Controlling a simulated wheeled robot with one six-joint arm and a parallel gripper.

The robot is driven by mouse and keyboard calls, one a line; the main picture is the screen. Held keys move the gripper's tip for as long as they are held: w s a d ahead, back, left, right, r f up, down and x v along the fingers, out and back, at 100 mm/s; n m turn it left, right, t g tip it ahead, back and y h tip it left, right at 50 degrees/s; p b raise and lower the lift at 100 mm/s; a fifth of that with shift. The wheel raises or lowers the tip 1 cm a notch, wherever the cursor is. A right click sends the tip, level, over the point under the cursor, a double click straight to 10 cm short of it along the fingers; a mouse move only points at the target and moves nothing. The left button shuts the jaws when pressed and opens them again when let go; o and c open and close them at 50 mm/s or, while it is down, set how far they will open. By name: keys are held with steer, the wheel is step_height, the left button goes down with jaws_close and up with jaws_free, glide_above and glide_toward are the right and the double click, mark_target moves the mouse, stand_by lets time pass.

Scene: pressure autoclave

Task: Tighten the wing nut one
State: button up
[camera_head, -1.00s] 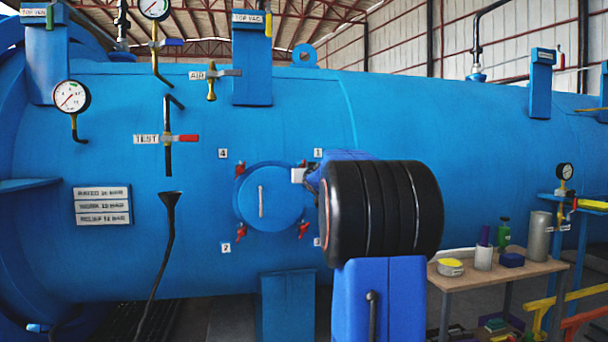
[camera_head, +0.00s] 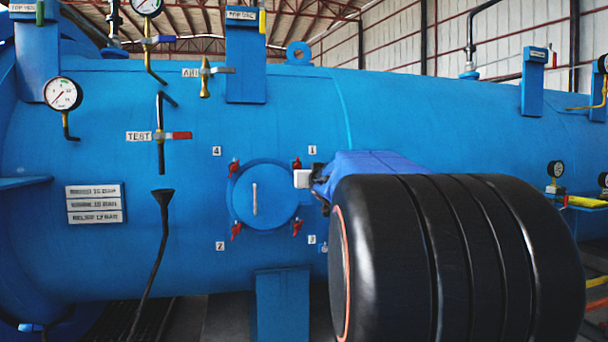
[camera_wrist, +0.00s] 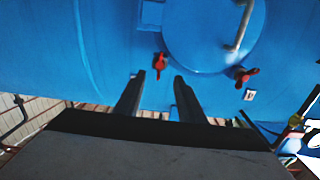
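Wing nut one (camera_head: 297,163) is red and sits at the upper right of the round blue hatch (camera_head: 255,222), beside the label 1 (camera_head: 312,150). My gripper (camera_head: 303,179) is just below and right of it in the head view, partly hidden by my arm. In the wrist view its two dark fingers (camera_wrist: 157,97) are apart with nothing between them. A red wing nut (camera_wrist: 159,64) shows beyond the gap, apart from the fingertips; I cannot read its number there. Another red wing nut (camera_wrist: 243,76) is to its right.
The hatch handle (camera_head: 254,199) stands out at its middle. Other red wing nuts sit at the hatch's upper left (camera_head: 234,166), lower left (camera_head: 236,230) and lower right (camera_head: 298,228). A test valve (camera_head: 160,136) and a black funnel pipe (camera_head: 163,198) are left. My arm hides the lower right.

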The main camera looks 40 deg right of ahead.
steer(key=shift+v, duration=1.2)
steer(key=s+a+f+g+y, duration=0.1)
steer(key=s+a+f+g, duration=0.1)
steer(key=s+a+f, duration=0.4)
steer(key=s+a+f+n+g+y, duration=0.1)
steer(key=a+f+g+y, duration=0.1)
steer(key=a+f, duration=0.7)
steer(key=s+a+f+g+y, duration=0.1)
steer(key=s+a+f+g, duration=0.1)
steer(key=s+a+f, duration=0.4)
steer(key=s+a+f+n+g+y, duration=0.2)
steer(key=s+a+f, duration=0.5)
steer(key=a+f, duration=0.1)
steer(key=s+a+f+n+g+y, duration=0.2)
steer(key=s+a+f+n+y, duration=0.1)
steer(key=s+a+f, duration=0.4)
steer(key=a+f, duration=0.2)
steer(key=a, duration=0.1)
steer(key=shift+a+f+y, duration=0.2)
steer(key=shift+a+y, duration=0.05)
steer(key=shift+y, duration=0.05)
